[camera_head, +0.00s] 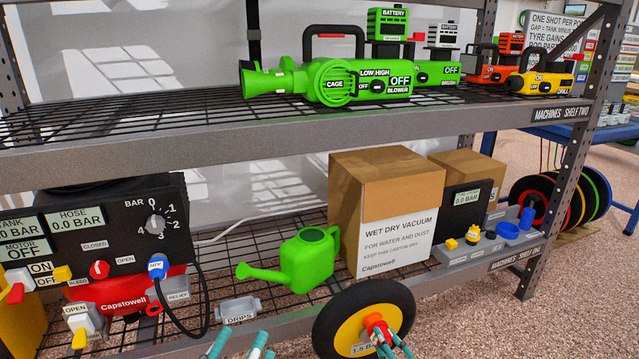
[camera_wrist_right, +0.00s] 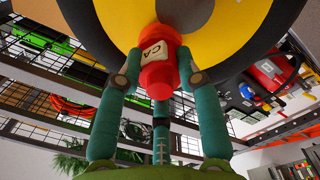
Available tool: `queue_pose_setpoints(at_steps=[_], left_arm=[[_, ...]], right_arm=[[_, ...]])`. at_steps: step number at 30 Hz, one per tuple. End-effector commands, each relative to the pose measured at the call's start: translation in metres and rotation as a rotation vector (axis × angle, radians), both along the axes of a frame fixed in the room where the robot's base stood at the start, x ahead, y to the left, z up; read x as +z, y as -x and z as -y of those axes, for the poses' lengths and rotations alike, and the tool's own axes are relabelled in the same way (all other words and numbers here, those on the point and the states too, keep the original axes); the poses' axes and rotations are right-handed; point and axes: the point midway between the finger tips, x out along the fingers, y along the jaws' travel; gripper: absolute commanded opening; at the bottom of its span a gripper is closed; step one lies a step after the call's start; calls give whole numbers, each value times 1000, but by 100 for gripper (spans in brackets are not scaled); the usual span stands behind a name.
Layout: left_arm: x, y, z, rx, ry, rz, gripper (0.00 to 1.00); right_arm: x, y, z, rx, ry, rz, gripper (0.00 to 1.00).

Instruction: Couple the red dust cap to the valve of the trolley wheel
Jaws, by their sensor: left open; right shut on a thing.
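The trolley wheel (camera_head: 322,325) has a black tyre and a yellow hub (camera_head: 345,318) with a partly covered "1.5 B..." label. It stands at the front of the lower shelf. The red dust cap (camera_head: 374,321) is in front of the hub; it also shows in the right wrist view (camera_wrist_right: 158,76) with "CA" lettering. My right gripper (camera_head: 388,343) is shut on the cap, its teal fingers on both sides (camera_wrist_right: 159,68). The valve is hidden behind the cap, so I cannot tell whether they touch. My left gripper (camera_head: 241,343) is open and empty at the bottom edge, left of the wheel.
A grey "DRIPS" tray (camera_head: 238,311) and a green watering can (camera_head: 306,262) sit left of the wheel. A carton (camera_head: 385,205) stands behind it. A compressor panel (camera_head: 120,225) with a hanging black hose is at the left. Speckled floor (camera_head: 490,320) is clear at the right.

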Motion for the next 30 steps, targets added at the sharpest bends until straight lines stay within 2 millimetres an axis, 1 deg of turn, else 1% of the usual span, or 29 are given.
queue_pose_setpoints(at_steps=[3, 8, 9, 10, 11, 22, 30], left_arm=[[1, 0, 0, 0, 0, 0, 65], [1, 0, 0, 0, 0, 0, 65], [1, 0, 0, 0, 0, 0, 65], [1, 0, 0, 0, 0, 0, 65], [1, 0, 0, 0, 0, 0, 65], [2, 0, 0, 0, 0, 0, 65], [16, 0, 0, 0, 0, 0, 65]], right_arm=[[1, 0, -1, 1, -38, -12, 0], [0, 0, -1, 1, -41, -13, 0], [0, 0, -1, 1, -40, -13, 44], [0, 0, -1, 1, -40, -13, 56], [0, 0, -1, 1, -40, -13, 63], [0, 2, 0, 1, -36, -13, 63], [2, 21, 7, 0, -34, -14, 63]])
